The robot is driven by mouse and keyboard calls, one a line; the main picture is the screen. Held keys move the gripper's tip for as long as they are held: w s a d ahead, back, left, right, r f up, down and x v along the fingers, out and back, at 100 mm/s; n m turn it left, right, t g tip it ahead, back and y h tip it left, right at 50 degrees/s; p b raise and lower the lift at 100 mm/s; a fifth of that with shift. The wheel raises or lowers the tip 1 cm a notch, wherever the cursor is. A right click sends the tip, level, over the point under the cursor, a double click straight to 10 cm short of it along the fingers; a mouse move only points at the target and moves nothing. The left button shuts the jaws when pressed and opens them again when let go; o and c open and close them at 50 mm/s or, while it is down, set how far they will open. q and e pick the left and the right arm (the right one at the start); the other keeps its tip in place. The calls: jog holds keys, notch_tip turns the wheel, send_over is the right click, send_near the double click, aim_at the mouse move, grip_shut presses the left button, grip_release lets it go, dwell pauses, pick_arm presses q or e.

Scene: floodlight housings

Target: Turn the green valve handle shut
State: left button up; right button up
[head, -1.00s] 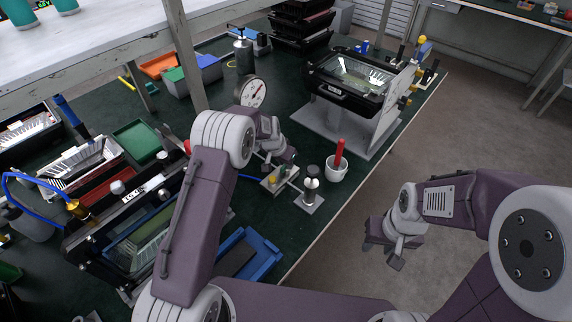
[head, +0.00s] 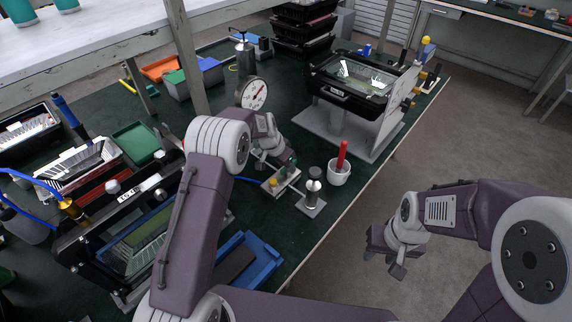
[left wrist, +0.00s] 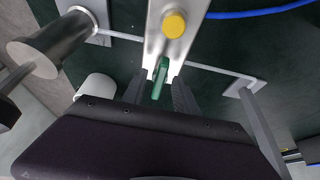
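The green valve handle (left wrist: 160,78) shows in the left wrist view, lying lengthwise on a pale metal manifold block (left wrist: 178,47) with a yellow cap (left wrist: 174,24). My left gripper (left wrist: 159,92) has its dark fingers on either side of the handle, with a visible gap on each side; contact is not visible. In the head view my left gripper (head: 284,162) is low over the manifold and hides most of the handle. My right gripper (head: 384,254) hangs empty over the floor, beyond the bench edge, with its fingers apart.
A metal cylinder on a plate (head: 313,187) and a white mortar with a red pestle (head: 339,172) stand close right of the manifold. A pressure gauge (head: 252,92) is behind. A floodlight housing (head: 362,82) sits on a grey stand; another (head: 130,220) lies left.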

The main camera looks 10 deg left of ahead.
pick_arm(q)
jog(key=v, duration=0.9)
jog(key=shift+r, duration=0.1)
jog(key=s+a+r+p, duration=0.2)
jog(key=s+r, duration=0.4)
jog(key=s, duration=0.2)
jog(key=s+a+f+n+g+y, duration=0.1)
jog(key=s+a+f+n, duration=0.1)
jog(key=s, duration=0.8)
jog(key=s+a+f+n+g+y, duration=0.1)
jog(key=s+f+n, duration=0.3)
jog(key=s, duration=0.6)
jog(key=shift+a+f+n, duration=0.4)
jog(key=shift+a+f, duration=0.05)
